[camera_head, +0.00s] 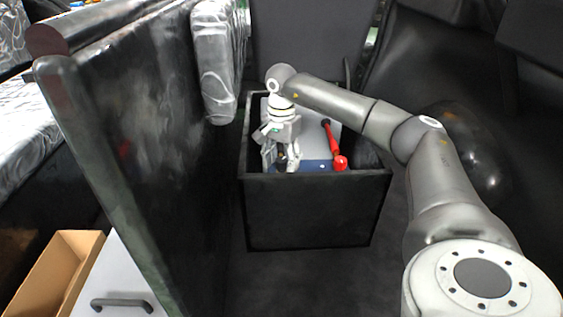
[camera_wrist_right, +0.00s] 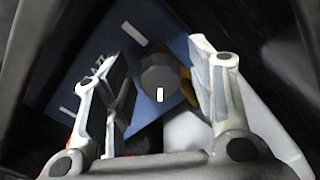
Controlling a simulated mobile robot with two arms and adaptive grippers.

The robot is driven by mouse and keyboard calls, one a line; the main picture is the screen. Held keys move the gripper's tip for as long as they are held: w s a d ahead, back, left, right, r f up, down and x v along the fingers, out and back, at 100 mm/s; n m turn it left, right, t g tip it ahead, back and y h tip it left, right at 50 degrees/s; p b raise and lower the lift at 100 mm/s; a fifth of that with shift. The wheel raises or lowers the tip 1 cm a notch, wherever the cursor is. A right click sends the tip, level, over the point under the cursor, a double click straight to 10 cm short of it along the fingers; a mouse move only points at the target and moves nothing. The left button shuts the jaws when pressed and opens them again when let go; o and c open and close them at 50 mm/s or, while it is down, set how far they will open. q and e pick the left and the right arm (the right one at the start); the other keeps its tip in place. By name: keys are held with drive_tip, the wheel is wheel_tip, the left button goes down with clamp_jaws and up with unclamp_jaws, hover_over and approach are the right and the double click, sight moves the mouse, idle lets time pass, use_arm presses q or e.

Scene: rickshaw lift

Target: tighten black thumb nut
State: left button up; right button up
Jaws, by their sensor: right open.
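The black thumb nut (camera_wrist_right: 160,76) shows in the right wrist view as a round dark grey knob with a small white mark. It sits over a yellow part (camera_wrist_right: 189,88) on a blue plate (camera_wrist_right: 133,48). My right gripper (camera_wrist_right: 165,85) is open, with one finger on each side of the knob and visible gaps to both. In the head view my right gripper (camera_head: 279,160) points down into a black box, where it mostly hides the knob. My left gripper is not in view.
The black open box (camera_head: 315,212) has walls close around my right gripper. A red-handled lever (camera_head: 333,145) stands just right of it. A tall dark panel (camera_head: 130,130) rises on the left. A cardboard box (camera_head: 55,272) lies at lower left.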

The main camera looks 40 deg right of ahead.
drive_tip(key=c, duration=1.1)
drive_tip(key=shift+o, duration=0.2)
drive_tip(key=shift+r, duration=0.1)
